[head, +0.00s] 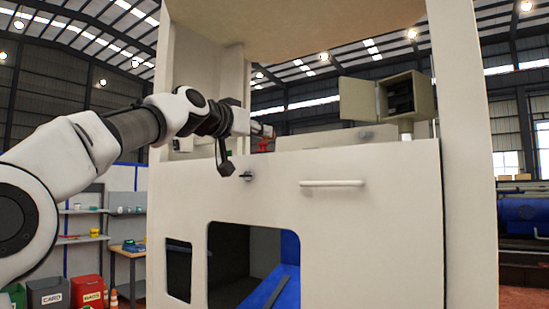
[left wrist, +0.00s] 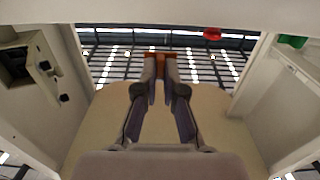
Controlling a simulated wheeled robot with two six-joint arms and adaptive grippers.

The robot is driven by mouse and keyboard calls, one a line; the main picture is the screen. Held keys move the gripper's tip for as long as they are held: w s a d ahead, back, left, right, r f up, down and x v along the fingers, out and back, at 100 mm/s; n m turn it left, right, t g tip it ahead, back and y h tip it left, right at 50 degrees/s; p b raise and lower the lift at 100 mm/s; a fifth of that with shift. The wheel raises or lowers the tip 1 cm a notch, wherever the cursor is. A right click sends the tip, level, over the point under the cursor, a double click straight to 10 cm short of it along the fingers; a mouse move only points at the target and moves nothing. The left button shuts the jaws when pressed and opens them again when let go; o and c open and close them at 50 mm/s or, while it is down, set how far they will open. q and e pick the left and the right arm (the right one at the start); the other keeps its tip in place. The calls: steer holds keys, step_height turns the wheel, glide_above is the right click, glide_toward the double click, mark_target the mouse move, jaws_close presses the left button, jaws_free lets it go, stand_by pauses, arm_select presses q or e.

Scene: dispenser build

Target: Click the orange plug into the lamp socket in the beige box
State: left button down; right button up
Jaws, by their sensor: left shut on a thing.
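The beige box (head: 408,96) stands on a short post above the white cabinet, in the right half of the head view. Its door hangs open to the left and its inside is dark; I cannot make out the lamp socket. My left gripper (head: 262,131) is above the cabinet front, well to the left of the box. In the left wrist view its fingers (left wrist: 160,62) are shut on the orange plug (left wrist: 158,56), which shows as a small orange piece at the fingertips. My right gripper is not in view.
The white cabinet (head: 330,230) has a handle (head: 332,183) and a lower opening. Tall uprights stand at either side, with a panel overhead. A red thing (left wrist: 212,33) shows beyond the fingers in the left wrist view. Open space lies between gripper and box.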

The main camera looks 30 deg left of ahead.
mark_target(273, 138)
arm_select(q)
steer(key=shift+s+b, duration=0.55)
steer(key=shift+s, duration=0.2)
steer(key=shift+a, duration=0.1)
steer(key=w+p, duration=0.1)
steer(key=p, duration=0.1)
steer(key=w+r+p, duration=0.1)
steer(key=w+p, duration=0.1)
steer(key=w, duration=0.1)
steer(key=w+p, duration=0.1)
steer(key=shift+w+d+f, duration=0.25)
steer(key=shift+w+f, duration=0.05)
steer(key=shift+w, duration=0.05)
steer(key=shift+w+f+b, duration=0.3)
steer(key=shift+f+b, duration=0.15)
steer(key=shift+f, duration=0.25)
steer(key=shift+r, duration=0.1)
